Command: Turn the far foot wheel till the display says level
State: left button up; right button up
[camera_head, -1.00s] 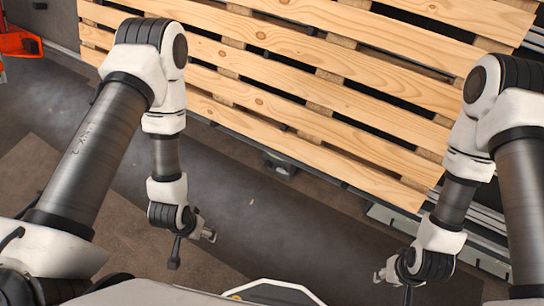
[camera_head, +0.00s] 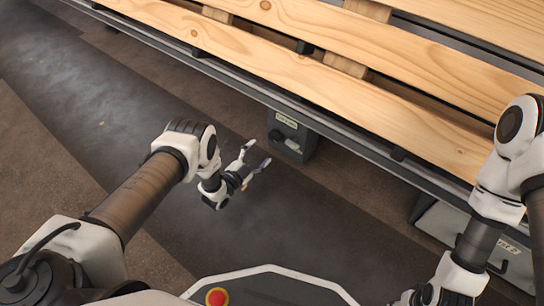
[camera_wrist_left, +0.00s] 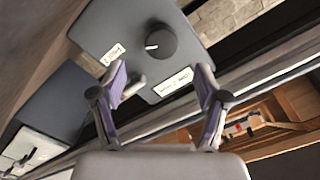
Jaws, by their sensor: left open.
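A small grey box (camera_head: 291,135) hangs under the near rail of the pallet line. In the left wrist view it has a round dark knob (camera_wrist_left: 161,42) with a white mark and two pale labels, one of them at the lower right (camera_wrist_left: 172,85); their writing is too small to read. I cannot tell whether this knob is the far foot wheel or whether a label is the display. My left gripper (camera_head: 255,166) is open and empty, just short of the box; its fingers (camera_wrist_left: 162,83) point at the box's face. My right gripper (camera_head: 408,299) is mostly cut off at the bottom edge.
A wooden slatted pallet (camera_head: 330,60) lies on the line above the box, behind a long dark rail (camera_head: 370,150). A grey metal unit (camera_head: 437,222) sits below the rail at the right. Bare floor (camera_head: 110,110) is open at the left.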

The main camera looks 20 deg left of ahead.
aim_at(273, 138)
pick_arm(q)
jog(key=b+x, duration=0.4)
jog(key=x, duration=0.3)
jog(key=shift+w, duration=0.25)
pick_arm(e)
jog(key=shift+t, duration=0.3)
jog(key=f, duration=0.1)
jog(key=w+f, duration=0.1)
jog(key=f, duration=0.3)
jog(key=shift+w+f, duration=0.25)
jog(key=shift+w, duration=0.05)
pick_arm(q)
jog(key=shift+w+d+r, duration=0.1)
jog(key=shift+w, duration=0.05)
pick_arm(e)
jog(key=shift+r, duration=0.1)
pick_arm(q)
jog(key=c, duration=1.2)
